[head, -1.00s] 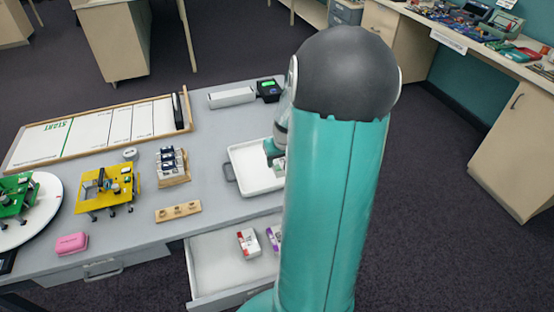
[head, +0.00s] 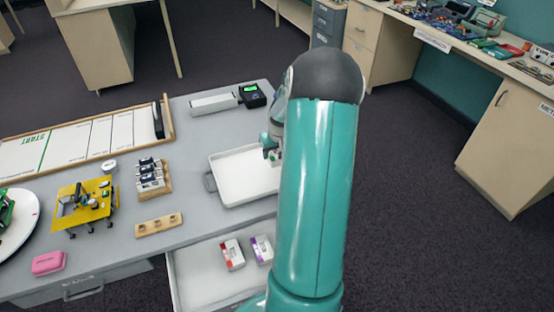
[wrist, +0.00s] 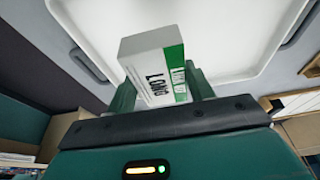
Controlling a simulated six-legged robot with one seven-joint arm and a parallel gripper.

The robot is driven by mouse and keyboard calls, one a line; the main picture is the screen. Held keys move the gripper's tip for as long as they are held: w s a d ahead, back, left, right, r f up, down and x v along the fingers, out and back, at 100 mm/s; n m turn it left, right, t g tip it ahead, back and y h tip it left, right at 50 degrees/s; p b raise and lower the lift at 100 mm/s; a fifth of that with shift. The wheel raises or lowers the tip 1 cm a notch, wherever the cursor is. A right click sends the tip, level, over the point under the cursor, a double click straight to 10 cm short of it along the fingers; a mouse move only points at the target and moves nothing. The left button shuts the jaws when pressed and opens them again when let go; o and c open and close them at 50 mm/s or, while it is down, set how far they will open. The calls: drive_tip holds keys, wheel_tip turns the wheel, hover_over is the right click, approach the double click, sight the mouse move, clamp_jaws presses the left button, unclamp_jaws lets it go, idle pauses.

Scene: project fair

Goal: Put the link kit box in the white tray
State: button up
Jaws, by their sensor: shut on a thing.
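My gripper (wrist: 162,86) is shut on a white box with a green side (wrist: 150,62), and the lettering "LONG" and part of "LINK" reads on it in the wrist view. The white tray (wrist: 235,35) fills the background behind the box there. In the head view the white tray (head: 228,184) lies on the grey table, its right part hidden by my arm. My gripper (head: 272,152) shows there near the tray's far right part, with a bit of green at it. The gap between box and tray floor cannot be told.
An open drawer (head: 196,285) below the tray holds a red-labelled box (head: 232,254) and a purple-labelled box (head: 262,248). A wooden block (head: 158,225), a rack (head: 152,178) and a yellow model (head: 84,205) stand left of the tray. The tray's visible floor is bare.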

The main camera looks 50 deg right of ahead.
sight(277, 153)
drive_tip(key=d+f, duration=0.1)
drive_tip(key=w+d+f, duration=0.1)
drive_tip(key=f, duration=0.1)
drive_tip(key=d+f, duration=0.1)
drive_tip(key=shift+w+d+f, duration=0.15)
drive_tip(key=shift+w+f, duration=0.05)
drive_tip(key=shift+w, duration=0.05)
drive_tip(key=shift+f, duration=1.4)
drive_tip(key=shift+f, duration=0.1)
drive_tip(key=o, duration=1)
